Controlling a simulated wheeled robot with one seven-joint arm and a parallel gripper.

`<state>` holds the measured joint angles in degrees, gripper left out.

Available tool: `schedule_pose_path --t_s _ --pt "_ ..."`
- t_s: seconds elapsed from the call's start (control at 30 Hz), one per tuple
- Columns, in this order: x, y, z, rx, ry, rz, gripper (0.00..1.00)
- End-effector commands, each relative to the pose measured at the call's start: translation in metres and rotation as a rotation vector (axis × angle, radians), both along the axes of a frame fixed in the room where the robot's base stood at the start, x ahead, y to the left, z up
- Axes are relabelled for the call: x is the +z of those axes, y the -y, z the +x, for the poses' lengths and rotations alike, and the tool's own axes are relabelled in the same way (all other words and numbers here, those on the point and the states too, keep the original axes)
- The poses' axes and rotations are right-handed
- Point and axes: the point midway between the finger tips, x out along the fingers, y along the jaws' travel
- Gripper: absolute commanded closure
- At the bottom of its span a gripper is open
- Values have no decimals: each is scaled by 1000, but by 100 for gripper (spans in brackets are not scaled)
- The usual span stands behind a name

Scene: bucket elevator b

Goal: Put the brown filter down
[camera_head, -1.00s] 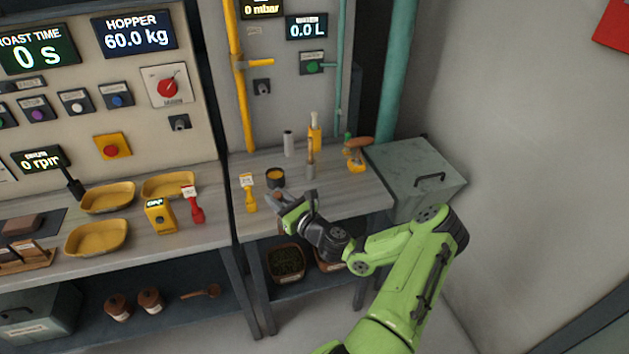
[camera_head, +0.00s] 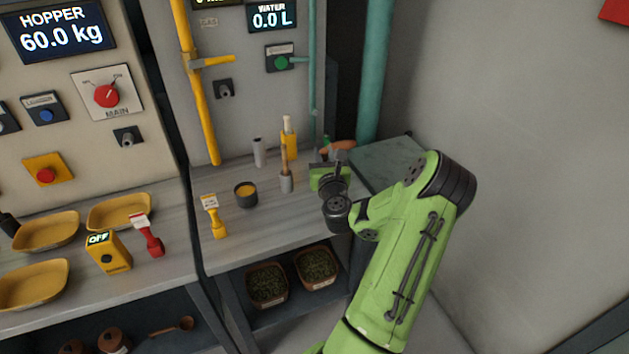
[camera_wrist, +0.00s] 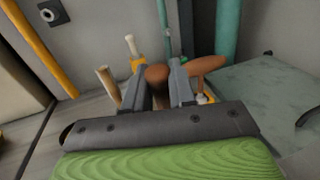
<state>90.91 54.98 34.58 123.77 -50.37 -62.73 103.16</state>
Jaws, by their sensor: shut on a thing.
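My gripper (camera_head: 337,158) is over the right part of the grey wooden bench (camera_head: 218,258), in front of the yellow tool with the orange-brown handle. In the wrist view, its two grey fingers (camera_wrist: 160,72) are shut on a brown piece with a rounded end (camera_wrist: 157,75), which I take for the brown filter. Its lower part is hidden by the fingers and the gripper body. In the head view I cannot make it out behind the gripper. Whether it touches the bench is not visible.
The orange-brown handle (camera_wrist: 206,65) is close beside the right finger. A grey pot with a wooden-handled brush (camera_head: 286,183), a white-topped yellow bottle (camera_head: 289,143), a grey cylinder (camera_head: 258,152) and a dark cup (camera_head: 246,195) stand left. A grey-green bin (camera_head: 385,160) adjoins the bench's right.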

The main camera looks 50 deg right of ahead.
Motion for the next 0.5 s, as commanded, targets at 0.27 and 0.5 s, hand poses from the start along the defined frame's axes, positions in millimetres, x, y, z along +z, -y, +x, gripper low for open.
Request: schedule_pose_path --t_s 0.27,0.5 --pt "-41 0 0 1 2 1 100" --pt "-40 0 0 1 1 -2 100"
